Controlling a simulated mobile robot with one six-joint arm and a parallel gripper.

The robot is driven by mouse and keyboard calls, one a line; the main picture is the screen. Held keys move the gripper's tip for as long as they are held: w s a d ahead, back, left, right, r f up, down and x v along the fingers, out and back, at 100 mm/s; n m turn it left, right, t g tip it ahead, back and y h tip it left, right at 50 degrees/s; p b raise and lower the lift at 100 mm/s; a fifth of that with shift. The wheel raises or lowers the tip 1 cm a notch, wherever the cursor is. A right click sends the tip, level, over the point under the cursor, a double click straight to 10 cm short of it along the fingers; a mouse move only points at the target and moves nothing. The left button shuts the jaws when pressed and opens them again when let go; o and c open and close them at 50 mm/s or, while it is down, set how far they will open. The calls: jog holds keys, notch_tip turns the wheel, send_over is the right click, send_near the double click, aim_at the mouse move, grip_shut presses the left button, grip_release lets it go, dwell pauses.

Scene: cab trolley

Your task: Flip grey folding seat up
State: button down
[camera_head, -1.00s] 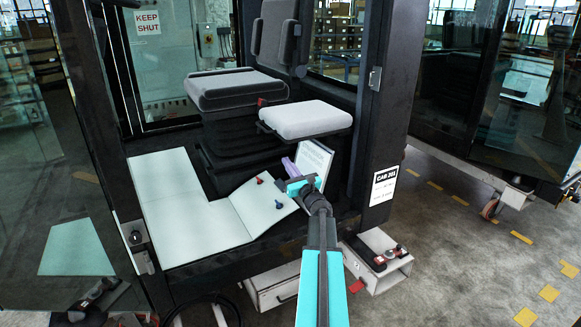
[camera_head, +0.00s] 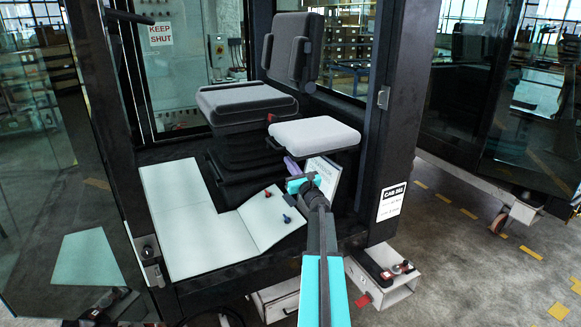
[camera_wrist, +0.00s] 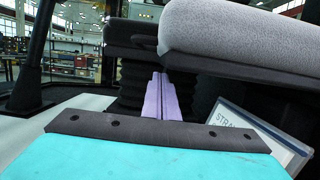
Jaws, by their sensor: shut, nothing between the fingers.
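The grey folding seat (camera_head: 314,133) is down, its pad lying flat beside the larger driver's seat in the cab. My gripper (camera_head: 291,166) is shut and empty, with purple fingers, just below the front left part of the folding seat. In the wrist view the folding seat (camera_wrist: 245,38) fills the upper right, with its dark underside edge showing. The purple fingertips (camera_wrist: 161,98) point forward, left of and lower than the pad. I cannot tell whether they touch it.
The driver's seat (camera_head: 244,102) on black bellows stands to the left. A framed sign (camera_head: 323,176) stands under the folding seat. A dark cab post (camera_head: 388,130) rises at the right. White floor panels (camera_head: 180,205) carry a red and a blue knob.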

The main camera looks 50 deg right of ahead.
jog(key=shift+r, duration=0.3)
jog(key=shift+r, duration=0.1)
